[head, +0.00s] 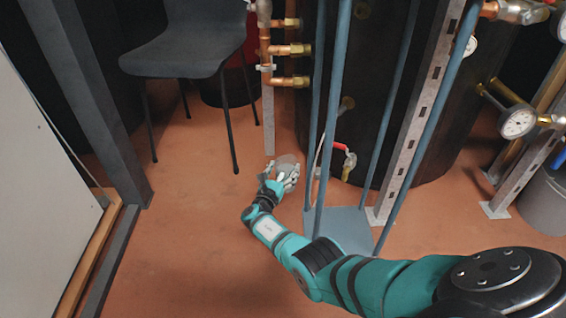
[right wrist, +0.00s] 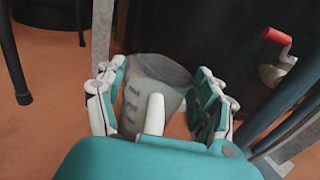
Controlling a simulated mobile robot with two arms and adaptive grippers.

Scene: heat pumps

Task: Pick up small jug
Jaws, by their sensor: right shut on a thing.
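The small jug (right wrist: 152,82) is a translucent grey vessel with dark measuring marks on its side. In the right wrist view it sits between the fingers of my right gripper (right wrist: 160,100), which is shut on it. Its lower part is hidden behind the gripper. In the head view the jug (head: 287,161) shows as a pale shape at the fingertips of my right gripper (head: 280,178), near the floor. I cannot tell whether the jug touches the floor. My left gripper is not in view.
A dark chair (head: 190,50) stands at the upper left. Blue posts rise from a base plate (head: 345,230) right of the gripper. A valve with a red handle (head: 341,146) sticks out behind them. Copper pipes (head: 265,45) stand above. The orange floor (head: 190,230) is clear to the left.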

